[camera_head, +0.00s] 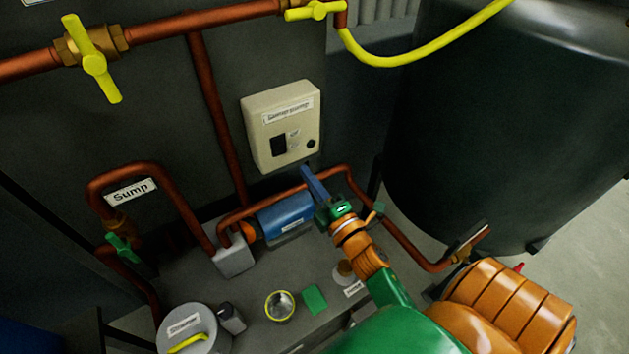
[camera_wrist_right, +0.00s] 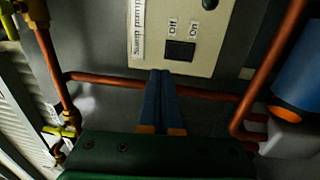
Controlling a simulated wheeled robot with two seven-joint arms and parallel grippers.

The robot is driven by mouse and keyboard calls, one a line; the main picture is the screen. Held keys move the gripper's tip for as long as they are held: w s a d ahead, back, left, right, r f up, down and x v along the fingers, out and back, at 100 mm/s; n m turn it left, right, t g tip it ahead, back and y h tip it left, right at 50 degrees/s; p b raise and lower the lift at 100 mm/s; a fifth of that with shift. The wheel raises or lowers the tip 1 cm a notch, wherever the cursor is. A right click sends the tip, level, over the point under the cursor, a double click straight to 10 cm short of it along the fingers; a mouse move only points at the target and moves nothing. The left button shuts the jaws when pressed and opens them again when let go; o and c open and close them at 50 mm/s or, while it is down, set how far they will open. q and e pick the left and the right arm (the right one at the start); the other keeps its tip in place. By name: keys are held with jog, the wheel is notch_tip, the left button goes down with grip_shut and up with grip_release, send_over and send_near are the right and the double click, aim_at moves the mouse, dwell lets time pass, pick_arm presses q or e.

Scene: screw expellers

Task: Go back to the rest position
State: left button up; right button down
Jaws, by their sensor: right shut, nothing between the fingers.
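My right gripper (camera_head: 306,172) reaches in from the lower right on my orange and green arm. Its blue fingers are together and empty, and they also show shut in the right wrist view (camera_wrist_right: 160,76). The fingertips are at the lower edge of a cream control box (camera_head: 267,104), below its black switch (camera_wrist_right: 180,50), which is marked Off and On. I cannot tell whether the fingertips touch the box or which way the switch is set. My left gripper is not in view.
A copper pipe (camera_head: 262,206) runs close by the right gripper, above a blue pump (camera_head: 286,218). A large dark tank (camera_head: 500,130) stands at the right. Yellow-handled valves (camera_head: 95,65) sit on the upper pipe. A yellow-rimmed cup (camera_head: 280,306) stands on the grey surface below.

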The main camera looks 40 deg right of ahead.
jog(key=shift+s+a+r, duration=0.1)
jog(key=shift+s+r, duration=0.05)
jog(key=shift+s, duration=0.45)
jog(key=shift+s+r, duration=0.15)
jog(key=shift+s, duration=0.45)
jog(key=s+a+f+m+g, duration=0.1)
jog(key=s+f+m+g, duration=0.15)
jog(key=f, duration=0.65)
jog(key=s+a+f+m+g, duration=0.2)
jog(key=f+m+g, duration=0.1)
jog(key=f, duration=0.5)
jog(key=s+a+f+m+g, duration=0.1)
jog(key=s+f+m+g, duration=0.2)
jog(key=f, duration=0.6)
jog(key=s+f+m+g, duration=0.2)
jog(key=s+f, duration=0.3)
jog(key=s, duration=0.3)
jog(key=s+a+f+m+g, duration=0.1)
jog(key=s+f+g, duration=0.3)
jog(key=s, duration=0.4)
jog(key=s+a+f+m+g+y, duration=0.1)
jog(key=s+f+m+g, duration=0.2)
jog(key=s+f, duration=0.3)
jog(key=s+g, duration=0.1)
jog(key=s, duration=0.1)
jog(key=shift+s, duration=0.4)
jog(key=shift+m, duration=0.25)
